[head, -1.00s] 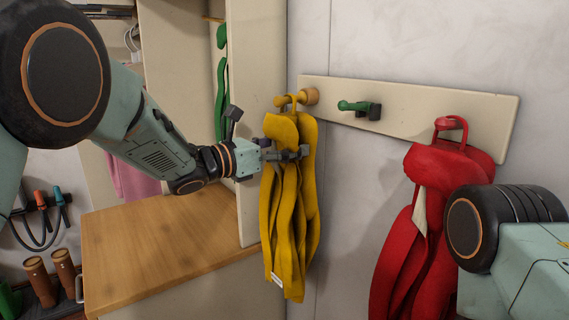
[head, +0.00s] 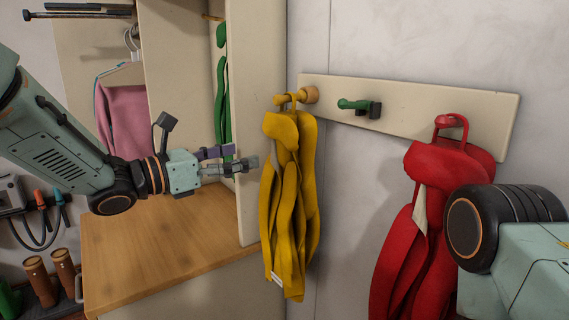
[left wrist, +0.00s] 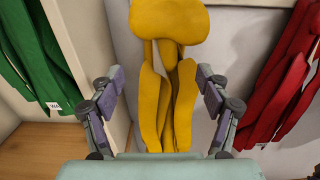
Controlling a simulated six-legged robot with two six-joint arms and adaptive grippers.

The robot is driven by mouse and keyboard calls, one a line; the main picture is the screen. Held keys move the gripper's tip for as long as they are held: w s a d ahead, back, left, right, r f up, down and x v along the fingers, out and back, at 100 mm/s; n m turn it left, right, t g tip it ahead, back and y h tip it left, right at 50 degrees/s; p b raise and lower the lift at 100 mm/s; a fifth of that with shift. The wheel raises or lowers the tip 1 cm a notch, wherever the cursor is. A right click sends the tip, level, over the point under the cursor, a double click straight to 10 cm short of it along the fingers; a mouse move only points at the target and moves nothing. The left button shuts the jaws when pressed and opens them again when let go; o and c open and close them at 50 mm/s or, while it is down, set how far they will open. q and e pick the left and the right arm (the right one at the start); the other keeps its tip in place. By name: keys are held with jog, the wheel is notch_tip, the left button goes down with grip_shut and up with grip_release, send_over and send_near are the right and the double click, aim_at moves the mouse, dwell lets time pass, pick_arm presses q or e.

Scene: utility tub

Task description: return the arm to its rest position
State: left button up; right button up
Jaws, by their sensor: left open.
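My left gripper (head: 232,160) is open and empty, to the left of the yellow garment (head: 290,200) and apart from it in the head view. The yellow garment hangs by its loop from the wooden peg (head: 310,95) on the wall rack. In the left wrist view the yellow garment (left wrist: 168,90) hangs ahead, between the spread fingers (left wrist: 158,95) in the picture. Part of my right arm shows at the lower right of the head view; its gripper is out of view.
A pale rack board (head: 420,110) holds a green peg (head: 355,105) and a hanging red garment (head: 435,210). An open cabinet with a wooden surface (head: 170,240) stands at left, its upright panel (head: 250,130) close to my left gripper. A pink garment (head: 125,120) and a green one (head: 222,100) hang there.

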aim_at(278, 140)
pick_arm(q)
jog(key=x, duration=1.2)
jog(key=shift+s+d+f, duration=0.1)
jog(key=shift+r+p, duration=0.25)
jog(key=shift+p, duration=0.25)
jog(key=shift+r+p, duration=0.1)
jog(key=shift+p, duration=0.3)
jog(key=shift+a+r+p, duration=0.2)
jog(key=shift+a+p, duration=0.1)
jog(key=shift+p, duration=0.35)
jog(key=shift+s+a+r+b, duration=0.2)
jog(key=shift+s+a+b, duration=0.1)
jog(key=shift+s+a, duration=0.15)
jog(key=shift+s, duration=0.1)
jog(key=shift+w, duration=0.2)
